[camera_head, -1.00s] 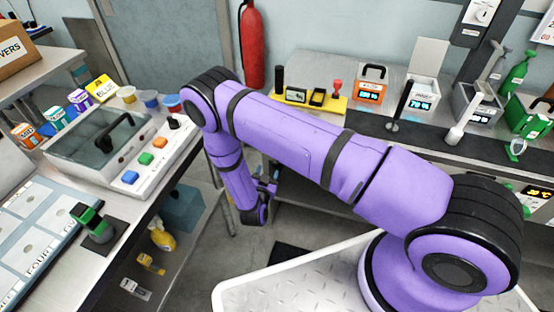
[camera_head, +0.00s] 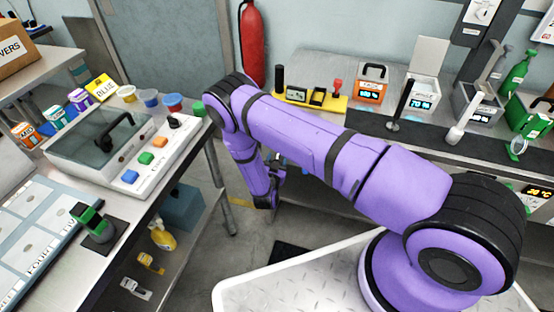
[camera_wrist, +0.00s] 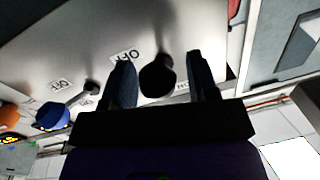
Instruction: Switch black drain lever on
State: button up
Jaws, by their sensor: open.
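A black lever with a round knob (camera_wrist: 157,78) stands out from a grey panel (camera_wrist: 75,40) in the wrist view. My gripper (camera_wrist: 160,60) is open, with one finger on each side of this knob. Gaps show between the knob and both fingers. An OFF label (camera_wrist: 125,57) is beside the lever, and an ON label (camera_wrist: 182,86) is partly hidden by a finger. In the head view my gripper (camera_head: 277,163) is small and low beside the back bench; the lever is hidden there.
A lever with a blue knob (camera_wrist: 52,117) and an orange knob (camera_wrist: 10,117) are left in the wrist view. A red extinguisher (camera_head: 252,45) stands at the back wall. The left bench (camera_head: 160,185) and back bench (camera_head: 330,62) flank the arm, with floor between.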

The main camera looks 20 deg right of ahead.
aim_at(277, 159)
jog(key=shift+w+d, duration=0.25)
jog(key=shift+w, duration=0.1)
grip_shut()
jog(key=r+g+y, duration=0.2)
jog(key=g, duration=0.1)
jog(key=shift+s+a, duration=0.2)
jog(key=shift+s, duration=0.1)
jog(key=r+g+y, duration=0.1)
jog(key=g, duration=0.1)
jog(key=shift+r+m+g, duration=0.15)
jog(key=shift+m+g, duration=0.15)
jog(key=g+y, duration=0.1)
jog(key=r+g+y, duration=0.1)
jog(key=g, duration=0.1)
jog(key=r+g+y, duration=0.1)
jog(key=shift+w+d+r, duration=0.15)
jog(key=shift+w, duration=0.1)
jog(key=shift+g+y, duration=0.3)
jog(key=shift+g, duration=0.1)
